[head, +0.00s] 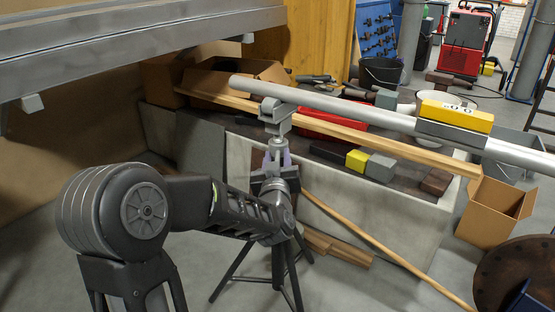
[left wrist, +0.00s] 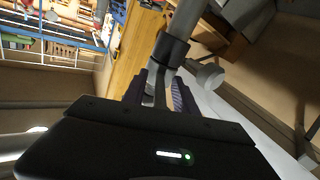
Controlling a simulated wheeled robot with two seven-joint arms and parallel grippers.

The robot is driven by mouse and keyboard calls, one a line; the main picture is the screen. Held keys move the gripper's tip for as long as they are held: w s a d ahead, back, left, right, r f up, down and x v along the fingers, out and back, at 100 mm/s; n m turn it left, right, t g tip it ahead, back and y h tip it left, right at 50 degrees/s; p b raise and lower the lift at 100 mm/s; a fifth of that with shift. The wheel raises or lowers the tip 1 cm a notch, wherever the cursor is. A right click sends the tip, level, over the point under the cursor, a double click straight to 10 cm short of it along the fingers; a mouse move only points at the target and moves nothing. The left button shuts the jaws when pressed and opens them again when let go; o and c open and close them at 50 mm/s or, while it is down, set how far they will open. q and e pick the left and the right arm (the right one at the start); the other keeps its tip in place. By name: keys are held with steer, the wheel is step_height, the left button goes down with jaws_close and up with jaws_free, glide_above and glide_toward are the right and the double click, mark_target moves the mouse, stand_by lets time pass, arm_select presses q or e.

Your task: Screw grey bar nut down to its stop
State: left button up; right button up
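A slim grey stand with a V-shaped head (head: 275,118) rises from a dark tripod (head: 283,265) and bears a long grey pipe (head: 340,106). A threaded screw (head: 278,150) shows below the head. My left gripper (head: 277,168) is at this screw, its purple-padded fingers either side of the stand's upper part. The grey bar nut is mostly hidden there by the gripper. In the left wrist view the fingers (left wrist: 157,92) stand apart with grey metal between them; contact is unclear. A dark collar (left wrist: 172,50) and a grey knob (left wrist: 208,77) are close beyond them. My right gripper is not in view.
A yellow level-like block (head: 457,115) sits on the pipe. A pale trough (head: 390,208) with several blocks and a red box (head: 326,122) stands behind the stand. A wooden pole (head: 385,248) leans there. A cardboard box (head: 492,212) is at right. A grey beam (head: 140,42) crosses upper left.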

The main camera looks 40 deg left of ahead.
arm_select(q)
steer(key=shift+c, duration=0.4)
jaws_close()
stand_by(0.9)
